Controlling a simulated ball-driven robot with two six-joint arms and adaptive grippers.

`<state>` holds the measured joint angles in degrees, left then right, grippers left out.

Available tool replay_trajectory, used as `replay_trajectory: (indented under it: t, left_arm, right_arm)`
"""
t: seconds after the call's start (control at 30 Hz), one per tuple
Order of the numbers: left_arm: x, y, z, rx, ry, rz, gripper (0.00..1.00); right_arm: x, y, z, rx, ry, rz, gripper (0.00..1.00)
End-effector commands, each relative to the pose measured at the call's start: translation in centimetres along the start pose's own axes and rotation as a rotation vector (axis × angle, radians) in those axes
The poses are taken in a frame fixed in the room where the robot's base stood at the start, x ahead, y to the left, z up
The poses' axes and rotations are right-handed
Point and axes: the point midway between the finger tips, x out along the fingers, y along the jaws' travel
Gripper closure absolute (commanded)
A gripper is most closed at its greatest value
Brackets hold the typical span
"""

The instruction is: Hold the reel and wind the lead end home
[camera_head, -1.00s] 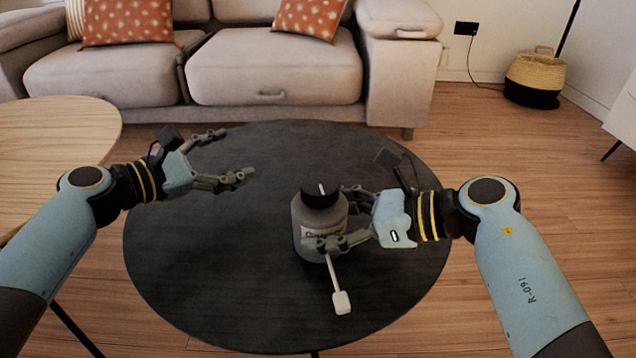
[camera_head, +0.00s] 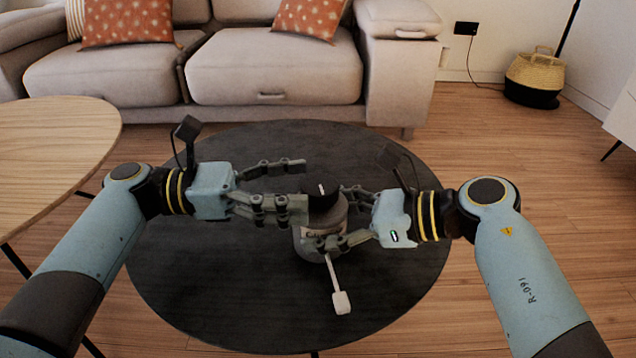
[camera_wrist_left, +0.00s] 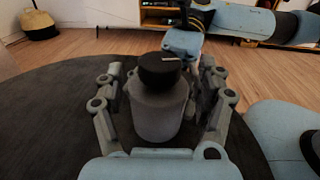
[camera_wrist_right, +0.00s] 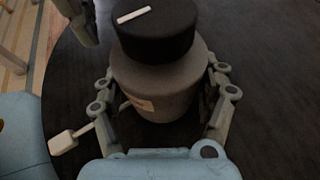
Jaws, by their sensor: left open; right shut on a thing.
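The reel is a grey, bottle-shaped body (camera_head: 303,242) with a label and a black knob (camera_head: 326,199) on top; a white mark shows on the knob. It stands upright on the dark round table. A pale lead ends in a white tab (camera_head: 342,302) at the reel's front; the tab also shows in the right wrist view (camera_wrist_right: 62,143). My right gripper (camera_head: 334,216) is shut on the reel body from the right. My left gripper (camera_head: 303,186) is open at the reel's left, near knob height. In the left wrist view its fingers flank the reel (camera_wrist_left: 158,112); contact is unclear.
The dark round table (camera_head: 210,300) is otherwise clear. A wooden table (camera_head: 50,140) stands at the left. A beige sofa (camera_head: 275,75) stands behind, and a basket (camera_head: 533,78) sits at the back right.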

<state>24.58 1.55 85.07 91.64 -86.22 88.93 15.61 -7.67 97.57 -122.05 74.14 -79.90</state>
Motion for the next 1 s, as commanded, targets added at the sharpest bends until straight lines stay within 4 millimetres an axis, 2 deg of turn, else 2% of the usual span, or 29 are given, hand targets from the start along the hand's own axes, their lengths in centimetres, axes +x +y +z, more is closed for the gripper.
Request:
replay_trajectory:
  t: [0.1, 0.2, 0.57, 0.67, 1.0]
  left_arm:
    - [2.1, 0.0, 0.1, 0.0, -0.004, 0.001, 0.28]
    - [3.1, 0.1, 0.1, 0.001, -0.002, 0.001, 0.28]
    - [3.8, 0.1, 0.0, 0.002, 0.001, 0.002, 0.28]
    - [3.8, 0.1, 0.0, 0.002, 0.001, 0.002, 0.38]
    - [3.8, 0.1, 0.0, 0.002, 0.001, 0.002, 0.82]
  right_arm:
    - [0.0, 0.0, 0.1, -0.001, -0.001, 0.0, 0.74]
    - [0.0, 0.0, 0.1, -0.001, -0.001, 0.0, 0.74]
    - [0.0, 0.0, 0.1, -0.001, -0.001, 0.0, 0.74]
    - [0.0, 0.0, 0.1, -0.001, -0.001, 0.0, 0.74]
    - [0.0, 0.0, 0.1, -0.001, -0.001, 0.0, 0.74]
